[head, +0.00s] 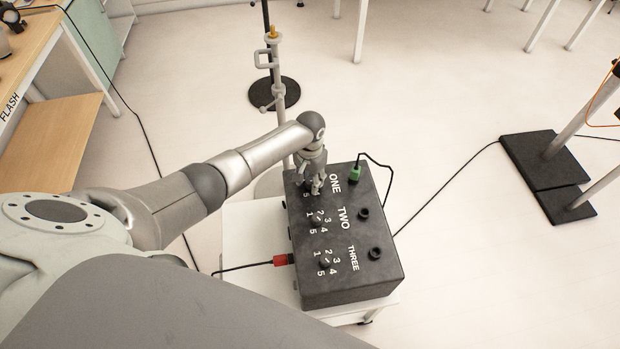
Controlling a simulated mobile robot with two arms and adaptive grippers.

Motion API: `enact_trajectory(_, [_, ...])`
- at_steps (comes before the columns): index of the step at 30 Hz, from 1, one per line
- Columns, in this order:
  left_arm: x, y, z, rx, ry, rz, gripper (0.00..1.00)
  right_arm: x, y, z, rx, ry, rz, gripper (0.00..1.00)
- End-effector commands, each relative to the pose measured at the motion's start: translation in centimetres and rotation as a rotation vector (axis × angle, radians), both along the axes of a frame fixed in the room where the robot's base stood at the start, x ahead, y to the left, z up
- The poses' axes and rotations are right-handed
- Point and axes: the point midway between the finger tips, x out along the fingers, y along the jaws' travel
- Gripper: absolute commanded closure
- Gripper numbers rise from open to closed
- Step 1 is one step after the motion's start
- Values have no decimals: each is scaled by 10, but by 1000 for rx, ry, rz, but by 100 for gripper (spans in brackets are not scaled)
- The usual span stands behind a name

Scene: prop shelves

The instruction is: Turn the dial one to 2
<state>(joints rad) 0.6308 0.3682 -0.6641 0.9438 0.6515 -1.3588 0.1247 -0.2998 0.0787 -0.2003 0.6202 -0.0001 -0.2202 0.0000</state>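A dark box (345,283) stands on a small white table, with rows marked ONE, TWO and THREE on its top. My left gripper (314,186) points down over the row marked ONE, at the far left of the top. It hides dial one and most of its numbers. The fingers look close to the dial, but I cannot tell whether they touch or grip it. Dial two (319,224) and dial three (326,262) show below, ringed by numbers. My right gripper is not in view.
A green plug (355,174) with a black cable sits at the box's far side. A red plug (281,260) is in its left side. A metal stand (274,70) rises behind my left gripper. The white table (250,235) shows left of the box.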

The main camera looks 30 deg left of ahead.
Motion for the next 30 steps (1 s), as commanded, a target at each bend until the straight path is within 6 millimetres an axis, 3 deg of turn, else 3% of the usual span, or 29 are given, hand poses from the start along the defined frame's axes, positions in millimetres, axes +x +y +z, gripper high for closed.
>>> enact_trajectory(14, [1,0,6,0,-2,0,51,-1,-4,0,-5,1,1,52])
enact_trajectory(20, [0,0,32,1,-3,-3,51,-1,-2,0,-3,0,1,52])
enact_trajectory(30, [1,0,99,0,-3,-2,51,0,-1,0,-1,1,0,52])
